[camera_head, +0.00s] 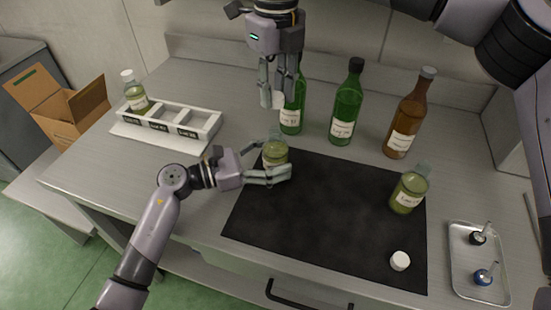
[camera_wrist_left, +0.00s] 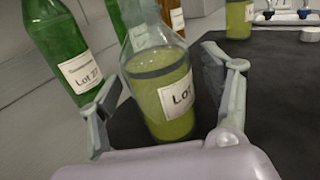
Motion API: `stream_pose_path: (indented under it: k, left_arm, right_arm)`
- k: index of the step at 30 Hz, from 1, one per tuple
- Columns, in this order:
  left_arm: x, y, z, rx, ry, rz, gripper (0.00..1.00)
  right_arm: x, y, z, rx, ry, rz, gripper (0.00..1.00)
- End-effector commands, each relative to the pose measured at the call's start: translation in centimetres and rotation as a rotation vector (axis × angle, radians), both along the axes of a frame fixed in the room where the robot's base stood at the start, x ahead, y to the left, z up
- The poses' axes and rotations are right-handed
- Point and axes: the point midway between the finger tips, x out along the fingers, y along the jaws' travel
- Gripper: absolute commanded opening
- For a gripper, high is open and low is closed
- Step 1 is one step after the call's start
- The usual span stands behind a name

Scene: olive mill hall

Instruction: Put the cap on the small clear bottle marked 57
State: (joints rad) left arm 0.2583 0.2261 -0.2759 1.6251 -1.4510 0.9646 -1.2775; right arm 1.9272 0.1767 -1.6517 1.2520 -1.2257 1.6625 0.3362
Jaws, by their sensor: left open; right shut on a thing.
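A small clear bottle (camera_head: 275,153) with yellow-green liquid and no cap stands at the back-left edge of the dark mat; its label reads "Lot" in the left wrist view (camera_wrist_left: 165,95), the number hidden. My left gripper (camera_head: 271,162) is open, with its fingers on either side of this bottle. My right gripper (camera_head: 278,102) is above and behind it, pointing down, shut on a small whitish thing that its fingers largely hide. A second small clear bottle (camera_head: 408,192), uncapped, stands at the mat's right; its number is unreadable. A white cap (camera_head: 400,261) lies on the mat.
Two green bottles (camera_head: 344,108) and a brown bottle (camera_head: 403,125) stand behind the mat (camera_head: 320,220). A metal tray (camera_head: 466,268) with two stoppers is at right. A white rack (camera_head: 210,127) and a white-capped small bottle (camera_head: 136,97) are at left. The mat's middle is clear.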

Motion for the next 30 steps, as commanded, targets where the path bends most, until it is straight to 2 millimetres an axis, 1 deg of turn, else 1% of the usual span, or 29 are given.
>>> stream_pose_path:
  k: [3, 5, 30]
  left_arm:
    - [0.0, 0.01, -0.01, 0.0, 0.0, 0.0, 0.72]
    - [-0.01, 0.02, -0.01, 0.0, 0.0, 0.0, 0.68]
    - [-0.01, 0.05, -0.03, 0.0, 0.0, 0.0, 0.12]
  right_arm:
    - [-0.01, 0.01, 0.0, 0.0, 0.0, 0.0, 0.16]
    - [-0.01, 0.01, 0.0, 0.0, 0.0, 0.0, 0.16]
    - [-0.01, 0.01, 0.0, 0.0, 0.0, 0.0, 0.16]
